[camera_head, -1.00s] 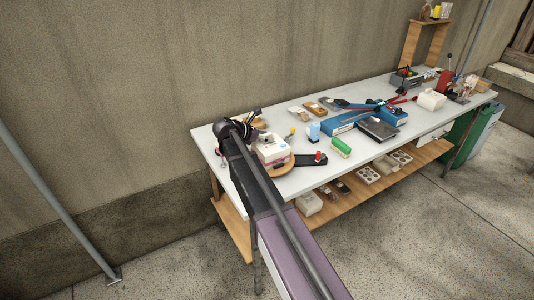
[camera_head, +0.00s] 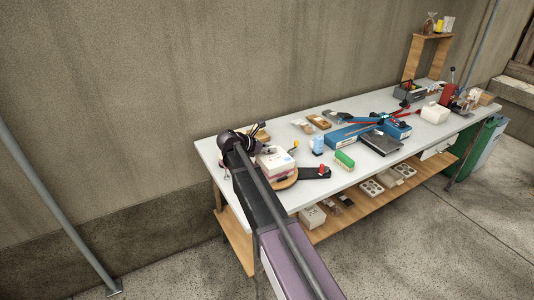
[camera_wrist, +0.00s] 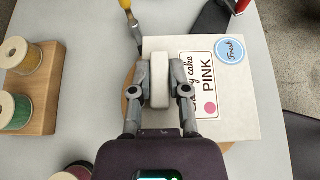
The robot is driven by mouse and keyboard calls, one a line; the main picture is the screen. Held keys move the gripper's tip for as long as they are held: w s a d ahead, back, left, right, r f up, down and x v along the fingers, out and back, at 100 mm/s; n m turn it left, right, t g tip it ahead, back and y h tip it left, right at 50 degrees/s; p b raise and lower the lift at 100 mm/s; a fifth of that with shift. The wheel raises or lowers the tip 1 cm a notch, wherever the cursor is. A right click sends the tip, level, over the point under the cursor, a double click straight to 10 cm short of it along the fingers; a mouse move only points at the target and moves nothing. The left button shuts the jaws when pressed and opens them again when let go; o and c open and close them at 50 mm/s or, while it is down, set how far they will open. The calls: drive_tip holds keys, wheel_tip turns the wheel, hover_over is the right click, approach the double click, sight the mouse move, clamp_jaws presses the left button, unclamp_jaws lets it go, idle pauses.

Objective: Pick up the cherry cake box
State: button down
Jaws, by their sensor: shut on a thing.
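The cherry cake box (camera_wrist: 240,110) is white, with a "cherry cake PINK" label and a blue "Fresh" sticker, and fills the middle right of the wrist view. In the head view the box (camera_head: 275,160) is at the near left end of the table, over a round wooden board (camera_head: 286,183), partly hidden by my arm. My gripper (camera_wrist: 160,82) is over the left part of the box, its fingers closed on the white raised piece on its top. Whether the box touches the board cannot be told.
A wooden rack with thread spools (camera_wrist: 38,85) stands left of the box. A yellow-handled tool (camera_wrist: 130,20) lies near its upper left corner. A black item with a red top (camera_head: 316,172), a blue-white container (camera_head: 317,144) and a green block (camera_head: 344,159) stand to the right.

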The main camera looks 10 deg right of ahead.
drive_tip(key=shift+r+p, duration=1.3)
drive_tip(key=shift+r, duration=0.15)
drive_tip(key=s+d+r+p, duration=0.1)
drive_tip(key=s+d, duration=0.1)
drive_tip(key=s, duration=0.5)
drive_tip(key=s+d+r+p, duration=0.1)
drive_tip(key=s+d, duration=0.1)
drive_tip(key=s, duration=0.6)
drive_tip(key=shift+s+d, duration=0.15)
drive_tip(key=shift+d, duration=0.25)
drive_tip(key=r+p, duration=0.4)
drive_tip(key=shift+w, duration=0.2)
drive_tip(key=shift+s, duration=0.1)
